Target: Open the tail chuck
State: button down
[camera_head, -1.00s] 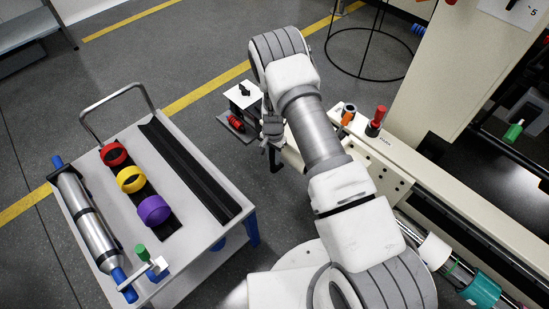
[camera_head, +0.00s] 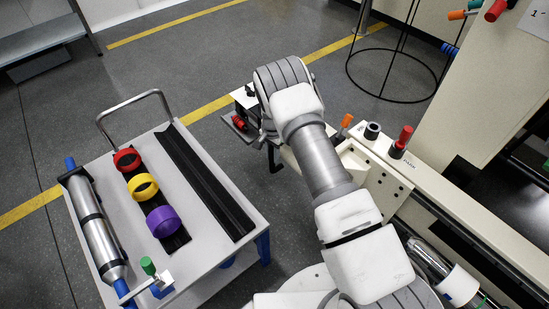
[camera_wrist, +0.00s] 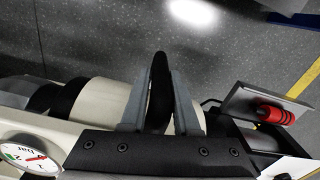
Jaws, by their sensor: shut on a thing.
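In the wrist view my gripper (camera_wrist: 159,92) has its two grey fingers on either side of an upright black lever (camera_wrist: 160,65), shut on it. The lever rises in front of a cream cylindrical housing with a black ring (camera_wrist: 95,98), which looks like the tail chuck; I cannot tell for sure. The lever's lower part is hidden behind the black gripper body.
A round gauge (camera_wrist: 28,155) sits at the wrist view's lower left. A grey plate with a red cylinder (camera_wrist: 272,114) is at right. In the head view, an orange handle (camera_head: 347,120) and red handle (camera_head: 403,138) stand on the bed; a trolley (camera_head: 215,252) with rings stands left.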

jog(key=shift+r, duration=0.1)
jog(key=c, duration=0.7)
grip_release()
notch_tip(320, 180, up, 17)
jog(key=p, duration=0.6)
jog(key=shift+r, duration=0.2)
